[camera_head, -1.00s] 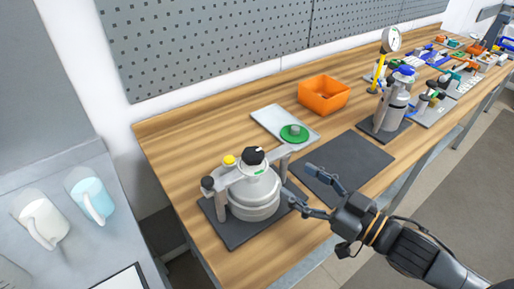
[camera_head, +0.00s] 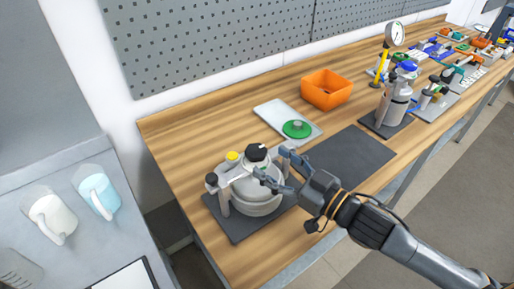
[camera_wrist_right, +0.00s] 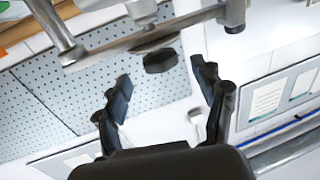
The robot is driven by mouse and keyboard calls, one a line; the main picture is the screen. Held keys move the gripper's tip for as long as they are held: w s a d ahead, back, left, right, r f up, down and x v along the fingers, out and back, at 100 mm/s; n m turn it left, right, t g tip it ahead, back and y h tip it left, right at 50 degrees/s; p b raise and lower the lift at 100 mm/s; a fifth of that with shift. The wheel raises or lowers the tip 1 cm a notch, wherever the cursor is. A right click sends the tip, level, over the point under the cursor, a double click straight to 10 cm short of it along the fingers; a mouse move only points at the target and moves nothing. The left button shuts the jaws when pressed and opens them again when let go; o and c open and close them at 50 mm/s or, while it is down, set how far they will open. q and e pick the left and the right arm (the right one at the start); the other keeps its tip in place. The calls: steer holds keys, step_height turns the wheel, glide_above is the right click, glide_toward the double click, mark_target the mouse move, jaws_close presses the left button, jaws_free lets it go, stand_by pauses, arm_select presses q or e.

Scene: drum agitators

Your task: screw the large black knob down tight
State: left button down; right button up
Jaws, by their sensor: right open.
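The large black knob (camera_head: 256,152) sits on top of the grey clamp bar over the white-grey drum agitator vessel (camera_head: 262,200). In the right wrist view the black knob (camera_wrist_right: 160,60) shows below the metal bar, beyond the fingertips and roughly between their lines. My right gripper (camera_head: 272,168) is open and empty, close to the right side of the knob and apart from it in the wrist view, where its two fingers (camera_wrist_right: 163,85) stand wide. The fingers hide part of the bar and vessel in the head view. My left gripper is not in view.
The vessel stands on a dark mat (camera_head: 240,228). A yellow-topped post (camera_head: 232,157) is left of the knob. Behind are a pale tray (camera_head: 275,112) with a green disc (camera_head: 297,129) and an orange bin (camera_head: 327,90). An empty dark mat (camera_head: 350,155) lies right.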

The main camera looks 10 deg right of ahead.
mark_target(261, 159)
steer(key=shift+p+x, duration=0.6)
steer(key=shift+x, duration=2.15)
steer(key=c, duration=1.2)
steer(key=shift+o, duration=0.2)
steer(key=shift+s+a+m+t+h, duration=0.1)
steer(key=shift+m+t+h, duration=0.4)
steer(key=shift+m+h, duration=0.15)
steer(key=shift+r+m+t+h, duration=0.1)
steer(key=shift+m+t+h, duration=0.3)
steer(key=shift+m+h, duration=0.65)
steer(key=shift+m+t+h, duration=0.4)
steer(key=shift+m+h, duration=0.1)
steer(key=shift+h, duration=0.9)
